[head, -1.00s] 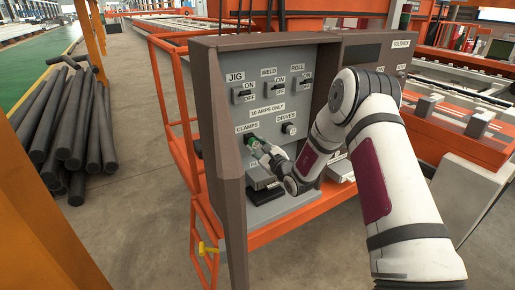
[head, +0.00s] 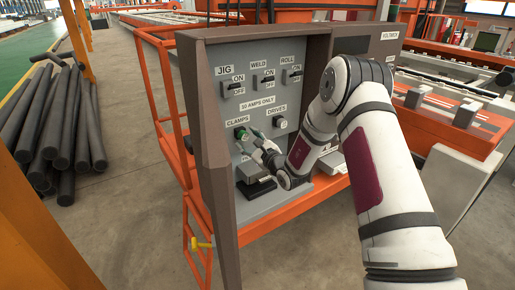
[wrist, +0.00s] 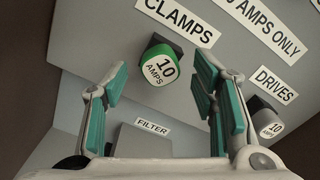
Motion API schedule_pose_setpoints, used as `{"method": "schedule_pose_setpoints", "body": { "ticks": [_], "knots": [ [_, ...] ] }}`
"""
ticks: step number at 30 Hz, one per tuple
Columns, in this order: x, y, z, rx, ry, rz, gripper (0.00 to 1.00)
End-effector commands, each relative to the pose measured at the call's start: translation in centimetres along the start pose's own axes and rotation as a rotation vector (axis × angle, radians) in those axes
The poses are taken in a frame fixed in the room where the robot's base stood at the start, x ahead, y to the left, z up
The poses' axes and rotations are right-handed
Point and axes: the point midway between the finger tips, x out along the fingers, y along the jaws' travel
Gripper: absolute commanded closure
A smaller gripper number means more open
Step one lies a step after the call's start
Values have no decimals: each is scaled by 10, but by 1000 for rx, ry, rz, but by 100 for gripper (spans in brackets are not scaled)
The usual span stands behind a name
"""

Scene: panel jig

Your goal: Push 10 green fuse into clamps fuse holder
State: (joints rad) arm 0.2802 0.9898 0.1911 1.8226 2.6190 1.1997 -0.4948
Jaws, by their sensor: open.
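The green fuse (wrist: 160,70), marked 10 AMPS, sits at the dark clamps holder under the CLAMPS label (wrist: 178,18) in the wrist view. It also shows in the head view as a green spot (head: 241,133) on the grey panel. My gripper (wrist: 160,88) is open, its two teal-padded fingers to either side of and below the fuse, with nothing between them. I cannot tell how deep the fuse sits. In the head view my gripper (head: 258,143) is close to the panel, just right of the fuse.
A grey-white 10 AMPS fuse (wrist: 267,124) sits under the DRIVES label (wrist: 274,84). A box marked FILTER (wrist: 152,128) is below. JIG, WELD and ROLL switches (head: 233,88) are higher on the panel. The brown cabinet side wall (head: 211,150) stands left.

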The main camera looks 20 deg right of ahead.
Motion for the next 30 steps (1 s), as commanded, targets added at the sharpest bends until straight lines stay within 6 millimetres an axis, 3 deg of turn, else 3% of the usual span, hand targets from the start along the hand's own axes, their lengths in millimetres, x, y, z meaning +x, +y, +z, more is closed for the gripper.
{"method": "schedule_pose_setpoints", "body": {
  "ticks": [9, 15, 21, 30],
  "knots": [
    [-64, 0, -1, 1, 3, 0, 47],
    [-94, 0, 0, 0, 2, 0, 47],
    [-105, 0, 0, 0, 0, 0, 47],
    [-105, 0, 0, 0, 0, -1, 47]
  ]
}}
